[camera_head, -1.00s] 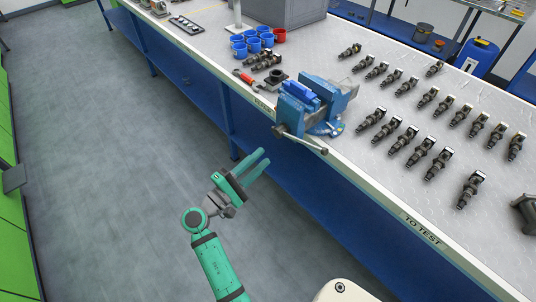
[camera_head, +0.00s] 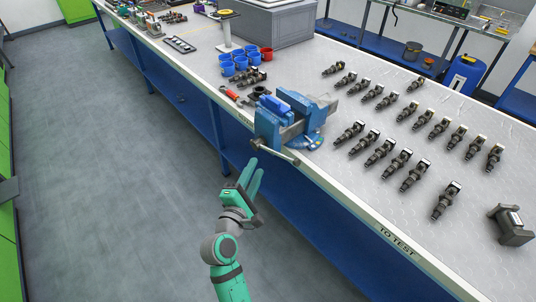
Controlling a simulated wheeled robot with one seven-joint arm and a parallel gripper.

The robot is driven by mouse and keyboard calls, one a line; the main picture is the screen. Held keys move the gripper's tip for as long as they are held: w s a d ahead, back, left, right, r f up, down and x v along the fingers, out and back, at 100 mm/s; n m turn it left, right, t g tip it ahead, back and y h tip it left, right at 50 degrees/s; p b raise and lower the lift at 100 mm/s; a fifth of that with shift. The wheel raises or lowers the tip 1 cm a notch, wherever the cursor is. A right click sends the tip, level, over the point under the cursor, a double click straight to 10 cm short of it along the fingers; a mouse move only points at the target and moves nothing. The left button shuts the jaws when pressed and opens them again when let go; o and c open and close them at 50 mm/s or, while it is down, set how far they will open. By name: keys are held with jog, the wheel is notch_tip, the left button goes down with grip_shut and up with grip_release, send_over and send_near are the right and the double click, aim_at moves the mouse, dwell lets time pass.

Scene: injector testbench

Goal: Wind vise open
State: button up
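The blue vise (camera_head: 268,128) is mounted at the front edge of the long workbench (camera_head: 335,190). A brighter blue piece lies on top of its front part. Its metal handle bar (camera_head: 279,153) sticks out over the edge, slanting down to the right. My gripper (camera_head: 255,168) is in front of the bench, just below and left of the handle bar in the picture. Its two green fingers point up toward the vise with a gap between them, and it is empty. I cannot tell from this view whether the fingertips touch the bar.
Several dark injectors (camera_head: 383,151) lie in rows right of the vise. Blue and red cups (camera_head: 240,62) and a red-handled tool (camera_head: 230,94) are behind and left of it. A dark block (camera_head: 511,226) sits at the right. The floor (camera_head: 120,170) left of the bench is clear.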

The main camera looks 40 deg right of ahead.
aim_at(273, 151)
jog(key=x, duration=0.8)
jog(key=shift+w, duration=0.1)
jog(key=shift+c, duration=0.6)
grip_shut()
